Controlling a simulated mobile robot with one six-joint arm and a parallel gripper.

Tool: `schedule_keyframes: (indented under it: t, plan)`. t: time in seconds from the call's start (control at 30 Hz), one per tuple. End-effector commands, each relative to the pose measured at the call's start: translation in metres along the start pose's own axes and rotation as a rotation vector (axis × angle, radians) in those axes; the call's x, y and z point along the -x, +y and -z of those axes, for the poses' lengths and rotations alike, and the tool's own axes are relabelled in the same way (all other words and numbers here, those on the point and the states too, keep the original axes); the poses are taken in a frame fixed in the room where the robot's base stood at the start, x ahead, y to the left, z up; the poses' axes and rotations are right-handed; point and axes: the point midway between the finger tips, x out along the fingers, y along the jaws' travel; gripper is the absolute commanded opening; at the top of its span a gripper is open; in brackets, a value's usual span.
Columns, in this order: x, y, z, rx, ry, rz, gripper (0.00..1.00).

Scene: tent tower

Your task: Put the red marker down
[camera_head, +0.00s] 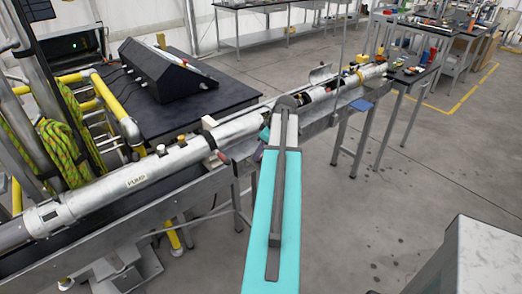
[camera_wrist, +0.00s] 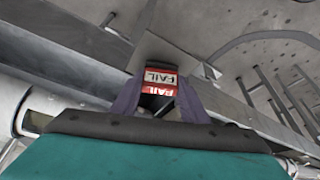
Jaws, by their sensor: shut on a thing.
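The red marker (camera_wrist: 159,77) is a small red-and-white block with "FAIL" on two faces, seen in the wrist view. My gripper (camera_wrist: 160,84) has dark purple fingers, one on each side of the marker, and is shut on it. A grey metal surface shows around and behind the marker; I cannot tell whether the marker touches it. In the head view my turquoise arm reaches to the metal bench (camera_head: 318,126), and a purple part of my gripper (camera_head: 262,153) shows beside the bench edge. The marker cannot be made out in that view.
A long metal pipe (camera_head: 150,172) labelled "PUMP" lies along the bench at the left. A black console (camera_head: 165,72) stands on a dark table (camera_head: 232,97) behind it. More tools and pipe parts (camera_head: 365,76) lie farther along the bench. Open concrete floor is at the right.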

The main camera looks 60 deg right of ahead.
Motion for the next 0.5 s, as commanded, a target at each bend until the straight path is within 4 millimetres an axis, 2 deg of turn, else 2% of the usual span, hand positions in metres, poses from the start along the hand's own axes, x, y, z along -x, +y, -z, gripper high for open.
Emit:
schedule_keyframes:
  t: [0.5]
  plan:
    - [-0.0056,0.0000,-0.0023,0.000,0.000,0.000,0.18]
